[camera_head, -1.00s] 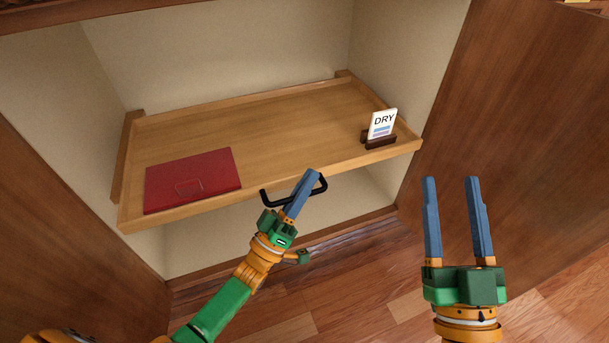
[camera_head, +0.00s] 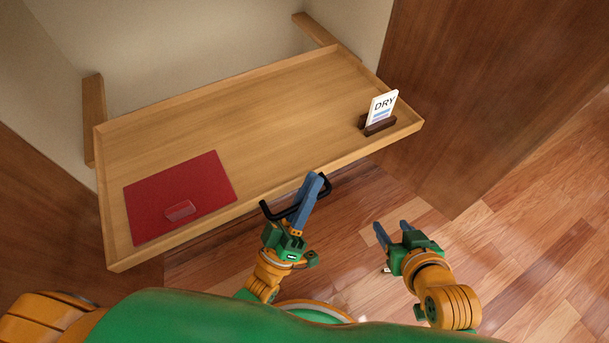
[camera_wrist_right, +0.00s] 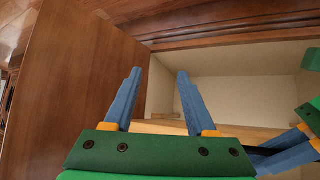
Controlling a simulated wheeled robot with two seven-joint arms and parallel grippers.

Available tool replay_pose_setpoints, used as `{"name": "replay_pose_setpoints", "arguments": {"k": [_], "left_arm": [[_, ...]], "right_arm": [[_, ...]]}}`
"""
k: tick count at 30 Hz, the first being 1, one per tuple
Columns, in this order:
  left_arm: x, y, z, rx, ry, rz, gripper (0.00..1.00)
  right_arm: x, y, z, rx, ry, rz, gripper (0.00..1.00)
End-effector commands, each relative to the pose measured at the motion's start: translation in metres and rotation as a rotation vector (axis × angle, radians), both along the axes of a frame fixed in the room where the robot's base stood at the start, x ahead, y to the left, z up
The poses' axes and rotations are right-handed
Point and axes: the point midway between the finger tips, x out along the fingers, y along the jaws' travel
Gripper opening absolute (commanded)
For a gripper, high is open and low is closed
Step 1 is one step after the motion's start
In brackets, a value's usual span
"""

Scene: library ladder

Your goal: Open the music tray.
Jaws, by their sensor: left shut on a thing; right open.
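The music tray (camera_head: 240,115) is a shallow light-wood tray standing out from the cabinet, between its side rails. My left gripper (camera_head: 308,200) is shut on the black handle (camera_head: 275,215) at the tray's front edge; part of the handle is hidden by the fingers. My right gripper (camera_head: 391,232) is open and empty, right of the handle and over the floor. In the right wrist view its blue fingers (camera_wrist_right: 157,100) stand apart with nothing between them. The tray's edge shows behind them in that view.
A red folder (camera_head: 160,195) with a small clear block (camera_head: 180,210) lies on the tray's left. A "DRY" card (camera_head: 381,106) stands in a dark holder (camera_head: 378,126) at the right front corner. Wooden doors stand open left (camera_head: 45,220) and right (camera_head: 470,90). Floor (camera_head: 480,270) is clear at right.

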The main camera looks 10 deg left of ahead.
Motion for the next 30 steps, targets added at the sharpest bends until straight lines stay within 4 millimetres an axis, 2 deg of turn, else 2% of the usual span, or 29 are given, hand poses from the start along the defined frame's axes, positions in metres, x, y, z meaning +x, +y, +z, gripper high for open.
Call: {"name": "replay_pose_setpoints", "arguments": {"k": [10,11,12,20,23,30], "left_arm": [[-0.001,-0.001,-0.001,0.001,0.003,0.0,0.0],[-0.001,-0.001,-0.001,0.001,0.003,0.0,0.18],[-0.001,-0.001,-0.001,0.001,0.003,0.0,0.27],[-0.001,-0.001,-0.001,0.001,0.001,0.0,0.27],[-0.007,0.002,-0.007,0.002,0.003,0.0,0.27],[-0.043,0.018,-0.037,0.002,0.005,0.0,0.27]], "right_arm": [[-0.001,0.0,-0.001,0.0,0.006,-0.001,0.56],[-0.001,0.0,-0.001,0.0,0.006,-0.001,0.56],[-0.001,0.0,-0.001,0.0,0.006,-0.001,0.56],[-0.001,0.0,-0.001,0.0,0.006,-0.001,0.56],[0.002,0.001,0.0,0.002,-0.013,0.0,0.56],[0.033,0.012,0.039,0.05,-0.262,0.019,0.56]]}}
